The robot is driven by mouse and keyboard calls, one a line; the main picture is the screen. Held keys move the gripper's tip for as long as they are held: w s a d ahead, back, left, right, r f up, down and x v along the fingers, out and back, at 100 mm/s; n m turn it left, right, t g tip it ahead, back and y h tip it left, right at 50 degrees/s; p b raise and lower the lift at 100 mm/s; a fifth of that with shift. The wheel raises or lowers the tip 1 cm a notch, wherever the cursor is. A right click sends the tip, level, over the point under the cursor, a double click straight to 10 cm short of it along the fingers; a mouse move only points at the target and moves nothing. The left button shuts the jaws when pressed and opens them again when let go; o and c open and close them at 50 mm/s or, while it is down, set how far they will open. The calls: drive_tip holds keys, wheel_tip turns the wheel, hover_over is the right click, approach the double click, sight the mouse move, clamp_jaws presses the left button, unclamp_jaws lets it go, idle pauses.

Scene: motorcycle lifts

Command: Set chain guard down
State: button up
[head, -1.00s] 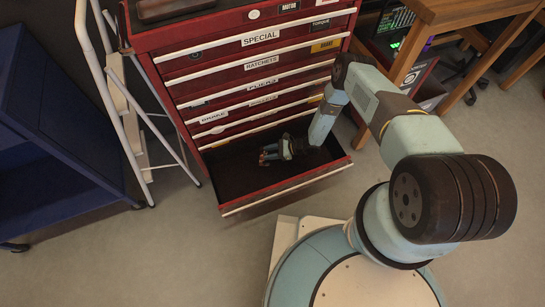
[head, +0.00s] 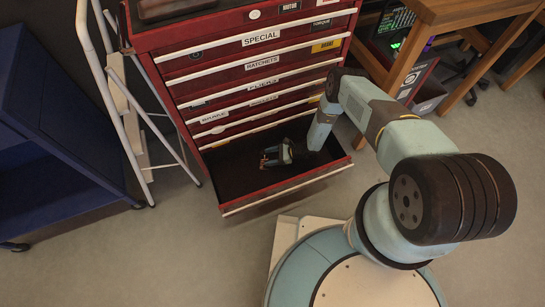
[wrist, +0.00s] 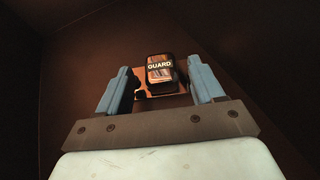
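The chain guard (wrist: 160,68) is a small orange-brown piece with a dark band lettered GUARD. In the wrist view it sits between the two blue-grey fingers of my gripper (wrist: 160,82), spanning nearly the whole gap. My gripper appears shut on it. In the head view my gripper (head: 266,158) is inside the open bottom drawer (head: 230,187) of the red tool cabinet, low over its dark floor. A little orange shows at the fingertips there; most of the guard is hidden or too small to make out. Whether it touches the drawer floor cannot be told.
The red cabinet (head: 262,61) has several closed labelled drawers above the open one. A white step ladder (head: 128,103) and a blue cart (head: 62,125) stand at left. A wooden table (head: 440,22) is at upper right. The drawer's left part looks clear.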

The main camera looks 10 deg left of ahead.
drive_tip(key=shift+v, duration=3.8)
drive_tip(key=shift+r, duration=0.15)
